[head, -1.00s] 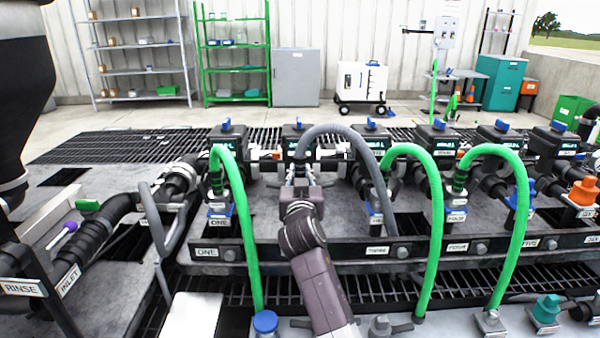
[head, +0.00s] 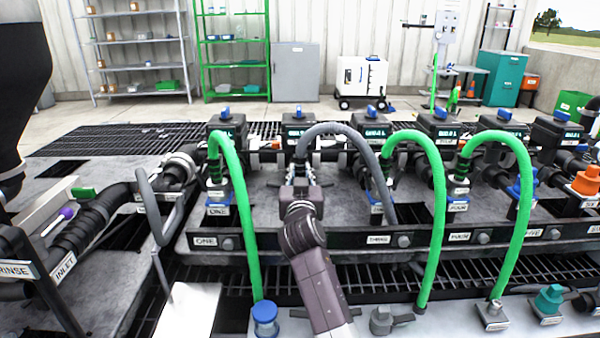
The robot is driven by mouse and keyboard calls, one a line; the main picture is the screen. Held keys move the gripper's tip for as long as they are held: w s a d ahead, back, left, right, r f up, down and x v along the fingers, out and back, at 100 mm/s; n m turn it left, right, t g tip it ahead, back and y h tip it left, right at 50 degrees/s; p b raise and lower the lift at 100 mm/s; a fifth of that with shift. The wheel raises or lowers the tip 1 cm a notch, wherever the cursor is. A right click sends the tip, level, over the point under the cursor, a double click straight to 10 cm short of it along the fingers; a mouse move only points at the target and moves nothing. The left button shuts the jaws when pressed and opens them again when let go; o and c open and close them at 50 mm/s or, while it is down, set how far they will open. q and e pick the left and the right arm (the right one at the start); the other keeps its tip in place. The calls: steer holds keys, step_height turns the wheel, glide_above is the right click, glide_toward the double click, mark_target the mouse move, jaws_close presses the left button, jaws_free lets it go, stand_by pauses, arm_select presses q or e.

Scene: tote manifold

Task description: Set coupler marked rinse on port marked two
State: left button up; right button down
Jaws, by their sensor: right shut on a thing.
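My right gripper (head: 300,180) is at the second station of the manifold and is shut at the near end of a grey hose (head: 345,132). The coupler on this end is mostly hidden by the fingers, and I cannot read its mark. The hose arcs up and right, then drops in front of station three. Port two is behind my gripper, below the second blue-handled valve (head: 298,114); its label is hidden. I cannot tell whether the coupler touches the port. My left gripper is out of view.
A label rail (head: 280,240) runs in front. An orange cap (head: 585,182) is far right. A RINSE sign (head: 15,270) and INLET pipe are left.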

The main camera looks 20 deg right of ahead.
steer(key=shift+r, duration=0.1)
steer(key=c, duration=1.7)
jaws_free()
steer(key=shift+c, duration=0.2)
steer(key=shift+o, duration=0.3)
step_height(320, 180, up, 10)
steer(key=shift+f, duration=0.1)
